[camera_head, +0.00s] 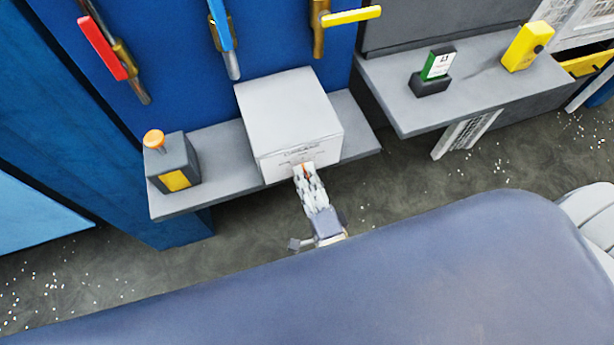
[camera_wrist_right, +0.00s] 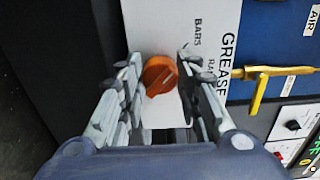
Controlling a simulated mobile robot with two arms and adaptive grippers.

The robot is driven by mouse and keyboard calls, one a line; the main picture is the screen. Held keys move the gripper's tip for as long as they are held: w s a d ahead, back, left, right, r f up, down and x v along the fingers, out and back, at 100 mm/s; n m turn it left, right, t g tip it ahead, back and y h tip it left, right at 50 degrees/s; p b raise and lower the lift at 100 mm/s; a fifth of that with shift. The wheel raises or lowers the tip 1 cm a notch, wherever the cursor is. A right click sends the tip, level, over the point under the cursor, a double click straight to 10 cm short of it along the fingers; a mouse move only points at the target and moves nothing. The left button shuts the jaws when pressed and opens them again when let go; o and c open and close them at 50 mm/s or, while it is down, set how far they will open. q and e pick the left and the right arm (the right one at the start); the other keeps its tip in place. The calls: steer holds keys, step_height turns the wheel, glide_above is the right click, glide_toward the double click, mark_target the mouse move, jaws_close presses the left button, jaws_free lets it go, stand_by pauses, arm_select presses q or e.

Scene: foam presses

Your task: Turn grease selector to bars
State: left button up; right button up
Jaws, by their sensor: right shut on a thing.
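The grease selector is an orange round knob (camera_wrist_right: 159,76) on the white front of a box (camera_head: 288,108). In the right wrist view the panel text, turned sideways, reads GREASE, with BARS close to the knob and another label partly cut off. My right gripper (camera_head: 305,170) reaches the box front from below in the head view. In the wrist view its two fingers stand on either side of the knob, and it is shut on it. The knob's exact pointing direction is hard to tell. My left gripper is not in view.
A grey block with an orange button (camera_head: 154,139) stands left of the box on the same shelf (camera_head: 225,137). Red (camera_head: 102,48), blue (camera_head: 220,30) and yellow (camera_head: 350,16) levers hang above. A second shelf to the right holds a green-and-white device (camera_head: 438,64) and a yellow one (camera_head: 527,46).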

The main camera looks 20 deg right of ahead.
stand_by(0.5)
steer(key=o, duration=1.1)
steer(key=s, duration=1.2)
steer(key=shift+d, duration=0.2)
steer(key=shift+f, duration=0.1)
steer(key=s+d+f+n+g+y, duration=0.15)
steer(key=f+n+g, duration=0.4)
steer(key=f, duration=0.75)
steer(key=s+f+n+g+y, duration=0.1)
steer(key=s+f+n+g, duration=0.15)
steer(key=f+n, duration=0.8)
steer(key=s+d+f+n+g+h, duration=0.1)
steer(key=s+d+f+g, duration=0.2)
steer(key=s+f, duration=0.2)
steer(key=s+d+f+n+g+h, duration=0.1)
steer(key=s+d+f+g, duration=0.2)
steer(key=f, duration=0.4)
steer(key=s+d+f+n+g+h, duration=0.1)
steer(key=s+d+f+n+g, duration=0.1)
steer(key=s+f, duration=0.4)
steer(key=shift+s+d+f+g, duration=0.1)
steer(key=shift+s+d+g, duration=0.15)
steer(key=shift+s+d, duration=0.3)
steer(key=shift+s+d+f+g, duration=0.1)
steer(key=shift+s+d+g, duration=0.2)
steer(key=shift+d, duration=0.35)
